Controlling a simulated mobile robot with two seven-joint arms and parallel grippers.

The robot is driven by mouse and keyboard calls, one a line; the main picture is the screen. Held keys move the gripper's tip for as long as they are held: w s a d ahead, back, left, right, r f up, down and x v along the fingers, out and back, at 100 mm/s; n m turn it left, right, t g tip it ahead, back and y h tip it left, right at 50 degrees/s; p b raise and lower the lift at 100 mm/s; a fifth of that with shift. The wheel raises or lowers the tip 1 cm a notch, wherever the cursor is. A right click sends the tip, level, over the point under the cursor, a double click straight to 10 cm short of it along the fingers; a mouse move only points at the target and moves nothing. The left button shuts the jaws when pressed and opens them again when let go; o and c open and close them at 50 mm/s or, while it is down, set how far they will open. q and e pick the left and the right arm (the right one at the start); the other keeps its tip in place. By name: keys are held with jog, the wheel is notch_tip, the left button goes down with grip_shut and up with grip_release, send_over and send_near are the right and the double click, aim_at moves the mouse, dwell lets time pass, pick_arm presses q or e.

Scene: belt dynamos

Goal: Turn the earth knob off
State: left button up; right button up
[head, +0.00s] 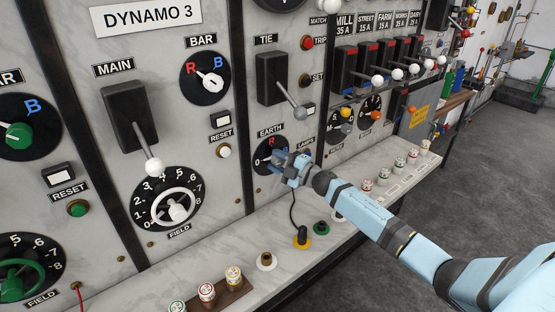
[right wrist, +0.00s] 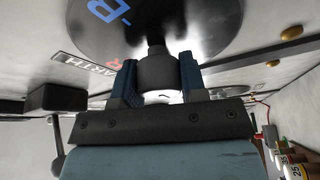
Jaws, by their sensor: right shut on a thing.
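The earth knob's round black dial (head: 262,156) is on the marble panel under the EARTH label, with a red letter at its top. In the right wrist view the dial (right wrist: 215,35) shows a blue letter and part of a red one. My right gripper (head: 281,160) is at the dial, its arm coming in from the lower right. In the right wrist view its two blue fingers are shut on the dark earth knob (right wrist: 158,70), one on each side. The gripper hides most of the knob in the head view, so I cannot tell where it points. My left gripper is out of view.
The TIE lever (head: 279,85) is above the dial. The LAMPS label and small dials are to the right.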

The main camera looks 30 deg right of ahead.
jog(key=shift+n, duration=0.6)
jog(key=shift+g, duration=0.3)
jog(key=o, duration=0.9)
jog(key=shift+o, duration=0.2)
jog(key=shift+s, duration=0.1)
jog(key=b+v, duration=0.2)
jog(key=v, duration=1.1)
jog(key=shift+s, duration=0.3)
jog(key=shift+d, duration=0.15)
jog(key=shift+f, duration=0.1)
